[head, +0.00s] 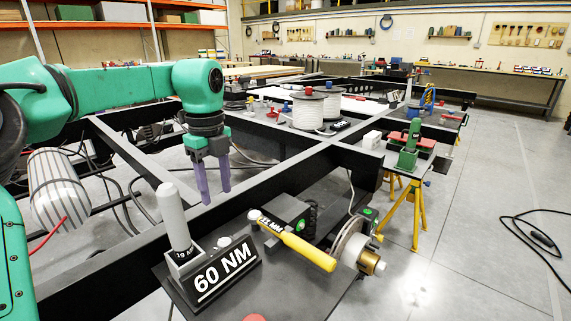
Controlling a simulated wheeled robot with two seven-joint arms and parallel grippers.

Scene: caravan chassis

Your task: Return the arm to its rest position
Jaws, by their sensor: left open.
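My left arm comes in from the left, green with black joints. My left gripper (213,190) points down with its two purple fingers a little apart and nothing between them. It hangs above and behind the black stand marked 60 NM (222,276), over the black chassis frame. A tool with a grey upright handle (173,216) stands in a holder beside the sign. A tool with a yellow handle (308,252) lies to the right of the sign. My right gripper is not in view.
Black chassis beams (270,181) run across the middle. A wheel hub (352,247) sits at the chassis corner. White spools (308,110) and a green vise (410,146) stand farther back. A yellow trestle (417,213) stands at right. A black cable (540,238) lies on otherwise clear floor.

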